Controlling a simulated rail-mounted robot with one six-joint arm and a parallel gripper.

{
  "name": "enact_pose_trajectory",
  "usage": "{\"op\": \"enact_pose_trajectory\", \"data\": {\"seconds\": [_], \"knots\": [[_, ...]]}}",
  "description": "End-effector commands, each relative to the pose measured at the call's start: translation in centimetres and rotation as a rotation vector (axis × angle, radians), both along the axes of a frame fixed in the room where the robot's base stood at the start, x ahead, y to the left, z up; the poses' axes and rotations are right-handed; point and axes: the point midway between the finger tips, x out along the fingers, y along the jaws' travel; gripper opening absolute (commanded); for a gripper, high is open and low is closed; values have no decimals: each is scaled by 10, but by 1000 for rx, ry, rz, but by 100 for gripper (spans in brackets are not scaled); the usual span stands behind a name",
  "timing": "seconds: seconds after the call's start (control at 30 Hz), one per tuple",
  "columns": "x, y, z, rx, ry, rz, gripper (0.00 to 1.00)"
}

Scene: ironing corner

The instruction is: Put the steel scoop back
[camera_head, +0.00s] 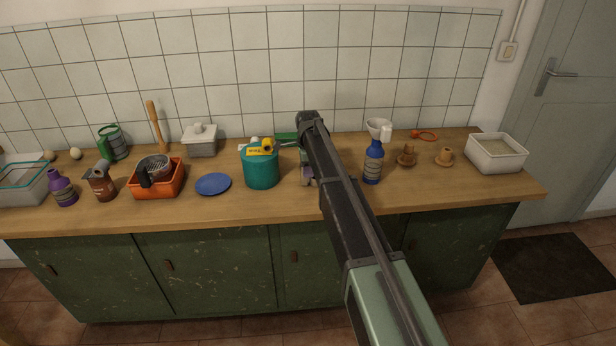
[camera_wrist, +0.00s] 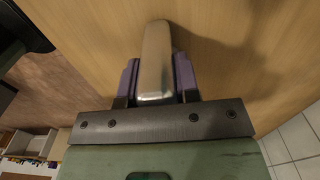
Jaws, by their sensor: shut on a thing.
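My gripper (camera_wrist: 157,78) has two purple fingers, shut on the steel scoop (camera_wrist: 155,50). The scoop shows in the wrist view as a smooth, pale metal bar between the fingers, over the wooden worktop. In the head view the gripper (camera_head: 307,175) is partly hidden by my arm, just right of a teal canister (camera_head: 261,172). The scoop cannot be made out there.
A blue plate (camera_head: 213,184) and an orange bin (camera_head: 157,182) lie left of the canister. Bare wood (camera_head: 290,205) runs along the front edge.

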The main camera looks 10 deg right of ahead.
Motion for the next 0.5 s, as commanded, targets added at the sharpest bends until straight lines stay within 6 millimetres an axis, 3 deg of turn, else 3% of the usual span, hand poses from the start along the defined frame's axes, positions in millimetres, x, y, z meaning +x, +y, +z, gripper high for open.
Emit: {"op": "enact_pose_trajectory", "data": {"seconds": [0.27, 0.3, 0.43, 0.5], "knots": [[0, 0, -3, 0, 0, 0, 6], [0, 0, -1, 0, 0, 0, 36], [0, 0, -1, 0, 0, 0, 55], [0, 0, -1, 0, 0, 0, 55]]}}
